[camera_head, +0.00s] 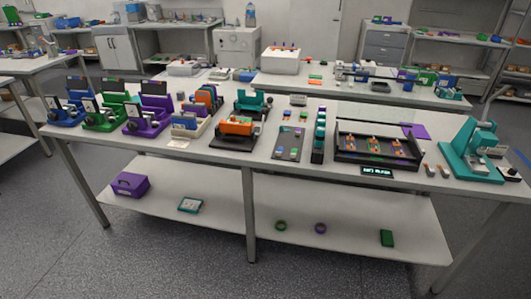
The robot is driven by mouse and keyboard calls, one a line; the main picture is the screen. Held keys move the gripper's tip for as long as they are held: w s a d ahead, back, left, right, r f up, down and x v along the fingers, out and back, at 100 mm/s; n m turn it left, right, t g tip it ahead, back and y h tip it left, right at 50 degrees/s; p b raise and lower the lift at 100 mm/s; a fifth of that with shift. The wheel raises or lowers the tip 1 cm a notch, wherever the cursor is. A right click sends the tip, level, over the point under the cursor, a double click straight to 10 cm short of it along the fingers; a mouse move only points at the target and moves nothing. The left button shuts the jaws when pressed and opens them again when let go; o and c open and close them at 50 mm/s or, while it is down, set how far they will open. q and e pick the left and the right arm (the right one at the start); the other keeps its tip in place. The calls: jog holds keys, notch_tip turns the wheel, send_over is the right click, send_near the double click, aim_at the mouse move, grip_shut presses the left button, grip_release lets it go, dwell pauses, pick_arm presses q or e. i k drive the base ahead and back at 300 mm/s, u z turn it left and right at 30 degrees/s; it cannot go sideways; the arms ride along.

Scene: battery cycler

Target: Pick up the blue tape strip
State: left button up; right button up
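Neither of my grippers is in view. I cannot make out the blue tape strip for certain. A dark tray (288,142) near the middle of the front table carries several small coloured pieces, some of which look bluish, but they are too small to identify. A blue machine (66,112) stands at the table's left end, beside a green machine (104,112) and a purple machine (150,115).
An orange and teal device (237,127) stands mid-table. Right of the tray are a teal rack (319,135), a black open box (376,155) and a teal press (473,152).

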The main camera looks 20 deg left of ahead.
aim_at(280, 149)
jog(key=u, duration=0.85)
jog(key=i, duration=0.8)
jog(key=u, duration=0.65)
